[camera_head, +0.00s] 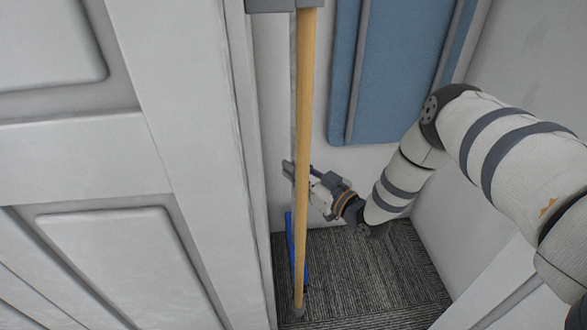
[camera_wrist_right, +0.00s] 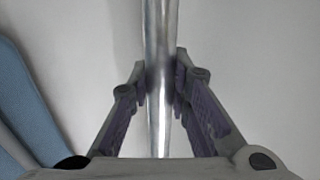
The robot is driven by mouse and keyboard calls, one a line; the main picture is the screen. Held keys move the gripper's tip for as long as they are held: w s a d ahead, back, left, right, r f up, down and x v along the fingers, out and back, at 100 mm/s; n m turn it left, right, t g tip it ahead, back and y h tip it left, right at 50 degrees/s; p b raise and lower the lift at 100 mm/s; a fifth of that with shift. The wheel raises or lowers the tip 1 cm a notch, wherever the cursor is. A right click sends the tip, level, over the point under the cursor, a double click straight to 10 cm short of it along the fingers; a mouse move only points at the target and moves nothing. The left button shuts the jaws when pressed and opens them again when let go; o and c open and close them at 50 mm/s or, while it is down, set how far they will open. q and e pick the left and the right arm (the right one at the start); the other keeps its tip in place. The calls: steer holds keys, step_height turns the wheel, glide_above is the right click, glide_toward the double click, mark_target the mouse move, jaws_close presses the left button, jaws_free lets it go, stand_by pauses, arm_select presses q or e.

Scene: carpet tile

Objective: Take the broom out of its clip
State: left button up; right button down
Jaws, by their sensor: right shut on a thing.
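A shiny metal pole (camera_head: 292,90) stands upright close to the back wall and also fills the middle of the right wrist view (camera_wrist_right: 161,60). It runs down towards a blue piece (camera_head: 290,235) on the floor, which looks like a broom head. A grey bracket (camera_head: 270,5), perhaps the clip, shows at the top edge by the poles. My right gripper (camera_head: 288,170) reaches in from the right. Its fingers (camera_wrist_right: 161,85) are shut on the metal pole, one on each side. My left gripper is not in view.
A wooden pole (camera_head: 304,110) runs down in front of the metal pole and partly hides it and my right gripper. A white panelled door (camera_head: 100,180) fills the left. Blue padded panels (camera_head: 395,70) hang on the back wall. Dark striped carpet (camera_head: 370,265) is open below my arm.

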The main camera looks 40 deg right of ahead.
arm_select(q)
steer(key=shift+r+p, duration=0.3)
arm_select(e)
steer(key=s+d, duration=0.4)
steer(key=d, duration=0.3)
steer(key=shift+s+r, duration=0.15)
arm_select(q)
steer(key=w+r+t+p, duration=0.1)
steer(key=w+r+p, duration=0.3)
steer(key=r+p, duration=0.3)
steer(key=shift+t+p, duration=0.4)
steer(key=shift+p, duration=0.8)
arm_select(e)
steer(key=s+a, duration=0.6)
steer(key=s, duration=0.4)
steer(key=s+a, duration=0.7)
steer(key=s, duration=0.4)
steer(key=shift+s, duration=0.15)
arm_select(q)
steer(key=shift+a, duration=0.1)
